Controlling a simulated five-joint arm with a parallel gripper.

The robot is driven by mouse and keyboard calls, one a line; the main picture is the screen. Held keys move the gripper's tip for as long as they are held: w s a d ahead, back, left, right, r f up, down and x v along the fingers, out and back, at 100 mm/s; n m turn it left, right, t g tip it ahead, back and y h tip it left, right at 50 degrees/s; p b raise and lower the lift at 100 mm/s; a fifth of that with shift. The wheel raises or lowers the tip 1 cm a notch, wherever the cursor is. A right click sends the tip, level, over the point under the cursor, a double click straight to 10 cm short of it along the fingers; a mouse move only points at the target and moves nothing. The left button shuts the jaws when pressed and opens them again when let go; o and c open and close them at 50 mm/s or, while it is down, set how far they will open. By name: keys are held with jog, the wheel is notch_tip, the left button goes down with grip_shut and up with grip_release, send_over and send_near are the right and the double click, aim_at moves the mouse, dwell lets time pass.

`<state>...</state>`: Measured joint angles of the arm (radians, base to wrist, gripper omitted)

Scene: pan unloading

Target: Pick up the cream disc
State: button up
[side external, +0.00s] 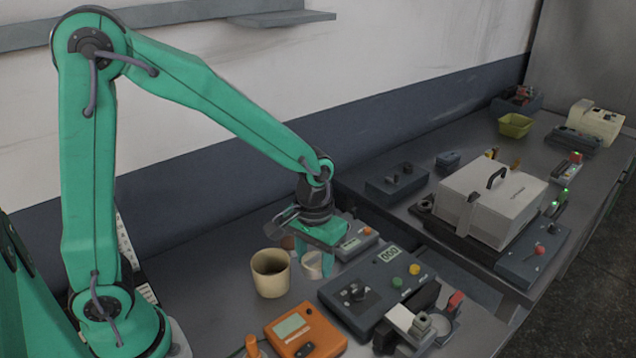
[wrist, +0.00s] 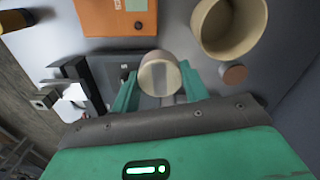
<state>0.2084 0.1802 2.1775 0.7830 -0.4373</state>
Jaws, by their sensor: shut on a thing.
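The cream disc (wrist: 159,74) sits between the two green fingers of my gripper (wrist: 160,88) in the wrist view. My gripper is shut on it, with a finger against each side. In the side view the cream disc (side external: 312,266) shows below my gripper (side external: 322,262), partly hidden by a finger. It is low over the bench, just right of the beige cup. I cannot tell whether it touches the bench.
A beige cup (side external: 270,273) stands close by, with a small brown disc (wrist: 235,75) next to it. An orange meter (side external: 304,331) and a dark control box (side external: 372,288) with buttons lie in front and right. A pale lidded case (side external: 491,203) stands farther right.

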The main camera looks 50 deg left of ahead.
aim_at(315, 258)
jog(key=shift+s+d+r, duration=0.45)
jog(key=shift+d+r, duration=0.05)
jog(key=shift+d, duration=0.2)
jog(key=shift+s+d+r, duration=0.4)
jog(key=shift+d+r, duration=0.05)
jog(key=shift+d, duration=0.2)
jog(key=shift+a, duration=0.1)
jog(key=shift+a+r, duration=0.2)
jog(key=s+a+r, duration=0.3)
jog(key=a+r, duration=0.3)
jog(key=a, duration=0.3)
jog(key=shift+a+r, duration=0.15)
jog(key=shift+r, duration=0.15)
jog(key=shift+f, duration=0.15)
jog(key=shift+w+f, duration=0.1)
jog(key=shift+f, duration=2.75)
